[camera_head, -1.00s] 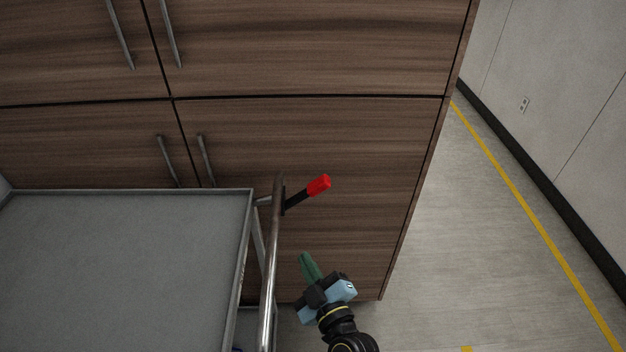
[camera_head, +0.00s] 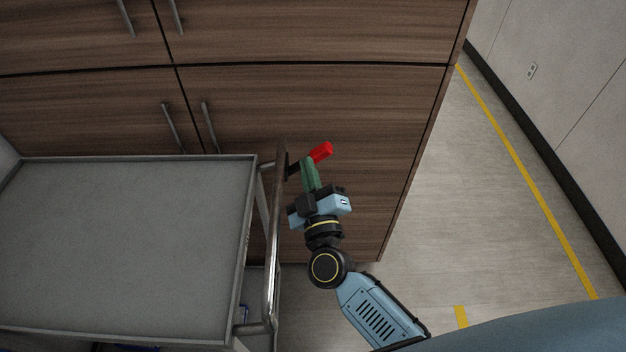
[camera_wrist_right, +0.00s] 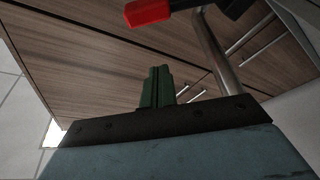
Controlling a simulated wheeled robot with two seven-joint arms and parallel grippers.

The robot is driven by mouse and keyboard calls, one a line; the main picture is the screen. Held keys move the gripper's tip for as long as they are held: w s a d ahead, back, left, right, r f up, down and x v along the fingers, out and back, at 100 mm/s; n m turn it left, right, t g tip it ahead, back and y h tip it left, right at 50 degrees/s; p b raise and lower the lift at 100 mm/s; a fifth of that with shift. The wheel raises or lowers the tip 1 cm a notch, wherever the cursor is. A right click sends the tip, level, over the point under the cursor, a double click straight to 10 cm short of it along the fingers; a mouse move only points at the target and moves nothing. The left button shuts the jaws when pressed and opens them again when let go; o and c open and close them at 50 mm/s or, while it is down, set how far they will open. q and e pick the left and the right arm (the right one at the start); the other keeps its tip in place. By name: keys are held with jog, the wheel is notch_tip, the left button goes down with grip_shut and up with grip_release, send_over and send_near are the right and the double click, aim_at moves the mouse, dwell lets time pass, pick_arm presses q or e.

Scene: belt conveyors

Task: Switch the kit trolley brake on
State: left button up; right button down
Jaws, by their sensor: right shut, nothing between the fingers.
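The brake lever with its red grip (camera_head: 321,152) and black stem sticks out to the right from the trolley's metal handle rail (camera_head: 273,230). The kit trolley (camera_head: 120,250) has a grey top and stands at the left. My right gripper (camera_head: 308,163) is shut and empty, its green fingertips just below the lever in the head view; I cannot tell whether they touch it. In the right wrist view the red grip (camera_wrist_right: 148,12) is at the top, apart from the green fingers (camera_wrist_right: 158,75) in the picture. My left gripper is not in view.
A wood-grain cabinet (camera_head: 330,110) with metal handles stands behind the trolley and lever. Open floor (camera_head: 440,210) with a yellow line lies to the right, up to a grey wall (camera_head: 560,60).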

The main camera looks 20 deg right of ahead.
aim_at(316, 159)
jog(key=w, duration=0.1)
jog(key=w+d+f+b, duration=0.1)
jog(key=w, duration=0.1)
jog(key=w+d, duration=0.1)
jog(key=shift+w+d+f+b, duration=0.2)
jog(key=shift+w+d+b, duration=0.05)
jog(key=shift+w+b, duration=0.15)
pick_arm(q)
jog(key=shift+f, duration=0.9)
pick_arm(e)
jog(key=shift+d+f, duration=0.15)
jog(key=shift+f, duration=0.05)
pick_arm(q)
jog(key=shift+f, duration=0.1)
pick_arm(e)
jog(key=shift+d+f, duration=0.1)
